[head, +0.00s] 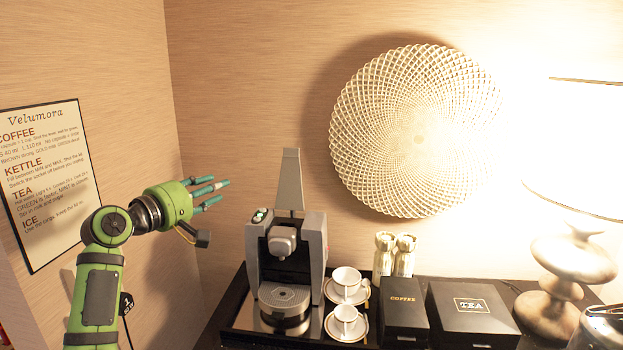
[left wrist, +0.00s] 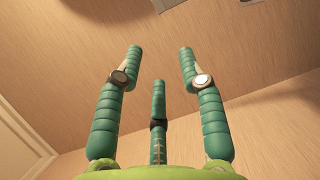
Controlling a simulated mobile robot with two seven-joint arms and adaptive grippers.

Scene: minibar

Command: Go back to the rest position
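My left gripper (head: 212,190) is raised in the air to the left of the coffee machine, above counter height. Its green fingers point right in the head view, and nothing is between them. My right gripper is in neither view. The coffee machine (head: 312,252) stands on the counter with its tall grey lever (head: 290,180) upright. My left gripper is apart from it.
White cups on saucers (head: 346,318) stand right of the machine. Further right are a black coffee box (head: 403,318), a black tea box (head: 470,312), two gold-and-white containers (head: 394,255), a lamp (head: 570,265) and part of a kettle (head: 600,328). A sign (head: 48,180) hangs on the left wall.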

